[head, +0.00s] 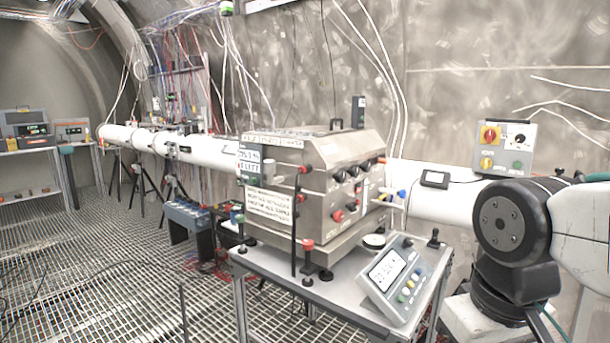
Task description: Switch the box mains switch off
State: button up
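A steel box (320,185) stands on a small table, with black knobs, red knobs and small fittings on its right-hand face. A grey control box (503,149) is at the right, near the wall. Part of my arm (510,225) fills the lower right, in front of and below the grey control box. My gripper is not in view.
The table (345,290) also holds a slanted console (395,280) with a screen and coloured buttons. A long white pipe (200,148) runs along the wall behind. A blue battery-like unit (187,215) and tripods stand left of the table. The grating floor (90,275) at left is mostly clear.

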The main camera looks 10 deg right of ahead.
aim_at(337, 216)
jog(key=k, duration=0.6)
jog(key=u, duration=0.7)
jog(key=i, duration=1.25)
jog(key=z, duration=0.6)
